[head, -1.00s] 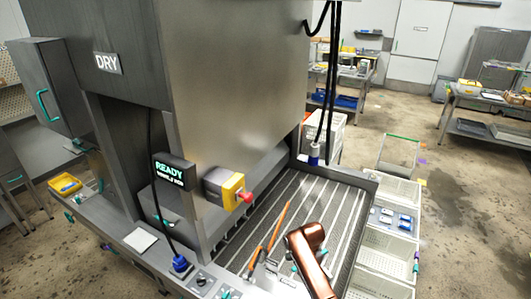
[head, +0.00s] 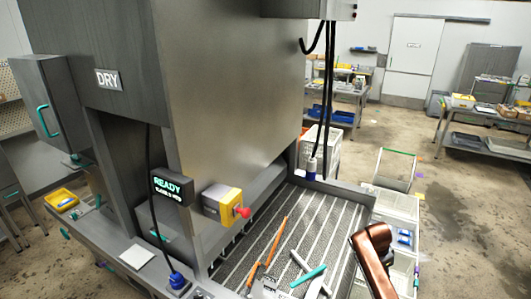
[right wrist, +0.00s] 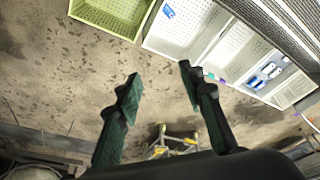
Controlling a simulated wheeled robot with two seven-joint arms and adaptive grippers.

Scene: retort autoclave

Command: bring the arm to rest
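My right arm (head: 372,260) shows as a copper-coloured link at the bottom right of the head view, over the right edge of the slatted bed (head: 322,215). Its gripper is hidden or out of frame there. In the right wrist view my right gripper (right wrist: 160,76) has its two dark green fingers spread well apart, with nothing between them. It hangs above the stained floor, beside a row of perforated bins. My left gripper is in neither view.
A grey machine (head: 230,90) marked DRY fills the left, with a READY display (head: 172,188) and a yellow box with red knob (head: 226,204). An orange stick (head: 277,240) and a teal-handled tool (head: 308,276) lie on the bed. A green bin (right wrist: 115,15) adjoins a white bin (right wrist: 180,28).

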